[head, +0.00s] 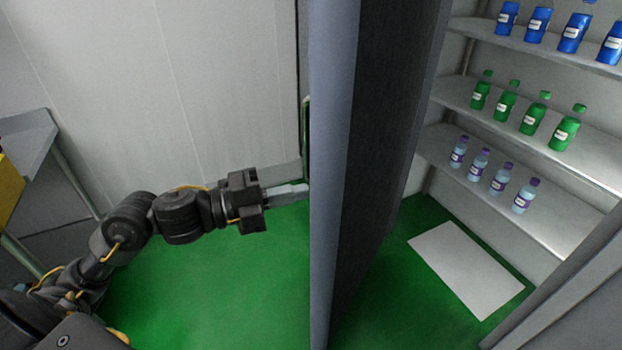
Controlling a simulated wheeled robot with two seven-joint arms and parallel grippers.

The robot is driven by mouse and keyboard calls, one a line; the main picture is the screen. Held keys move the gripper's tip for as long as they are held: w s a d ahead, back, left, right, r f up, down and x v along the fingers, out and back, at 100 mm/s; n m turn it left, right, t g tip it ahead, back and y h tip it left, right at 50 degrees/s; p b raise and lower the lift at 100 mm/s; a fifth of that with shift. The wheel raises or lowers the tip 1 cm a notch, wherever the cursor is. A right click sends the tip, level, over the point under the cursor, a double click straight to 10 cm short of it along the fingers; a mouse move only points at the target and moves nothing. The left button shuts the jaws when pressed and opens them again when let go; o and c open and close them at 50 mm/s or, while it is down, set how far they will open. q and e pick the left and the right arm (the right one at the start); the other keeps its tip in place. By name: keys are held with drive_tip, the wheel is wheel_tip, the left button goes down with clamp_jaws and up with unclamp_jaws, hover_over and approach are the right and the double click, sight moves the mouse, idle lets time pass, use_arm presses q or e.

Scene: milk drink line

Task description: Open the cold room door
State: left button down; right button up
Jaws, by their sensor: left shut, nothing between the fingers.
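The cold room door (337,150) stands swung open and is seen nearly edge-on, a tall grey slab down the middle of the head view. Its green bar handle (306,135) shows on the left side of the slab. My left gripper (300,182) reaches in from the left, shut and empty, with its fingertips at the door's left side near the handle's lower end. I cannot tell whether the fingers touch the door. My right gripper is not in view.
Right of the door, the room's shelves (570,165) hold several blue, green and clear bottles. A white panel (466,268) lies on the green floor (210,285). A grey table (28,135) with a yellow object (8,190) stands at far left.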

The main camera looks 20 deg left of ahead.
sight(329, 172)
use_arm(q)
drive_tip(key=w+d, duration=0.1)
drive_tip(key=w, duration=0.1)
drive_tip(key=w+d, duration=0.2)
drive_tip(key=w, duration=0.1)
drive_tip(key=w+d+p, duration=0.1)
drive_tip(key=w, duration=0.2)
drive_tip(key=shift+d, duration=0.25)
drive_tip(key=shift+w+a, duration=0.15)
drive_tip(key=shift+a, duration=0.25)
drive_tip(key=shift+d, duration=0.1)
